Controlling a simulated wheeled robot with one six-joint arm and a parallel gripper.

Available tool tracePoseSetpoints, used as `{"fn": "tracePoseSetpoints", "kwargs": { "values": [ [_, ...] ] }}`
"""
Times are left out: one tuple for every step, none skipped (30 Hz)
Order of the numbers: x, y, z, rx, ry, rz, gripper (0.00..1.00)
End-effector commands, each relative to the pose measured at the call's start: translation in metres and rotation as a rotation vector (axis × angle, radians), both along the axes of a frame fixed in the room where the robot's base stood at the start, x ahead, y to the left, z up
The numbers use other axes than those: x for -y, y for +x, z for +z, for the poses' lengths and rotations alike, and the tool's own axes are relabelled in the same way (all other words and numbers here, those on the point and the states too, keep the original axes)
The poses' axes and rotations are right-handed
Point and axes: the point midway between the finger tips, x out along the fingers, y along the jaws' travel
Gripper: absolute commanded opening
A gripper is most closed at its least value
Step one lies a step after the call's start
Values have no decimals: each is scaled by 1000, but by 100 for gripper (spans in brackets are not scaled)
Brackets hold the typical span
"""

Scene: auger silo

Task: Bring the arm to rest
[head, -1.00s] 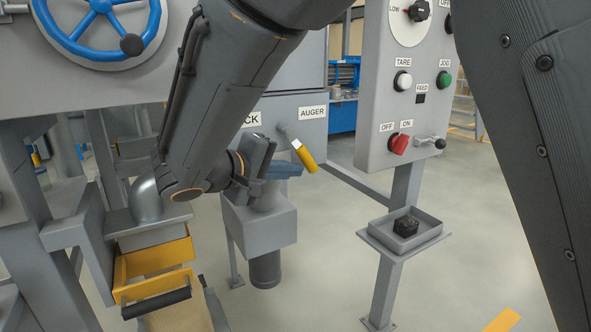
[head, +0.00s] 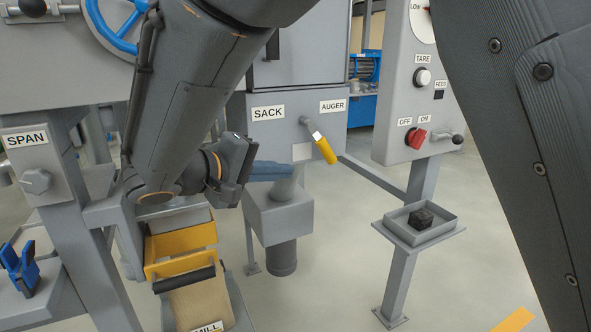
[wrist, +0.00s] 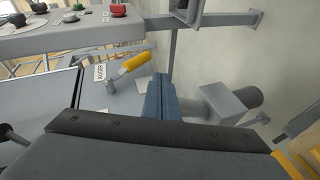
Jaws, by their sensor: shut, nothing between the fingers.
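My gripper (head: 290,173) is at the end of my dark grey arm, left of centre in the head view. Its blue-grey fingers point right and are shut together with nothing between them. In the wrist view the shut fingers (wrist: 160,85) stand out beyond the dark gripper body. In the head view they are in front of the grey auger housing, below the SACK label (head: 268,112). The yellow-handled lever (head: 326,151) by the AUGER label is right of and above the fingertips, apart from them. My arm is bent, with the forearm slanting down.
A control panel (head: 395,140) with a red switch stands at right. Below it a tray (head: 390,229) holds a black lump (head: 421,217). A yellow clamp frame (head: 182,268) over a sack is below my wrist. The SPAN post (head: 38,210) is at left. Open floor lies right of centre.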

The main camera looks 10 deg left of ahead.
Motion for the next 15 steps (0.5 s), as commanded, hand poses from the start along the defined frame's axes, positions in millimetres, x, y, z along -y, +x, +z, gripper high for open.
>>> {"fn": "tracePoseSetpoints", "kwargs": {
  "values": [
    [4,0,-1,-9,1,-6,0],
    [9,0,-2,-20,3,-14,0],
    [18,-1,-4,-42,6,-30,0],
    [28,-2,-7,-68,10,-46,0],
    [39,-4,-11,-99,16,-65,0],
    [58,-7,-17,-150,28,-96,0],
    [75,-12,-22,-196,41,-122,0],
    [92,-17,-28,-247,57,-152,0],
    [116,-27,-37,-320,88,-192,0],
    [133,-37,-45,-377,116,-221,0],
    [150,-47,-52,-436,150,-248,0],
    [169,-63,-62,-508,200,-283,0],
    [182,-75,-68,-559,242,-305,0],
    [193,-87,-75,-605,286,-326,0],
    [205,-103,-83,-661,350,-350,0]
  ]
}}
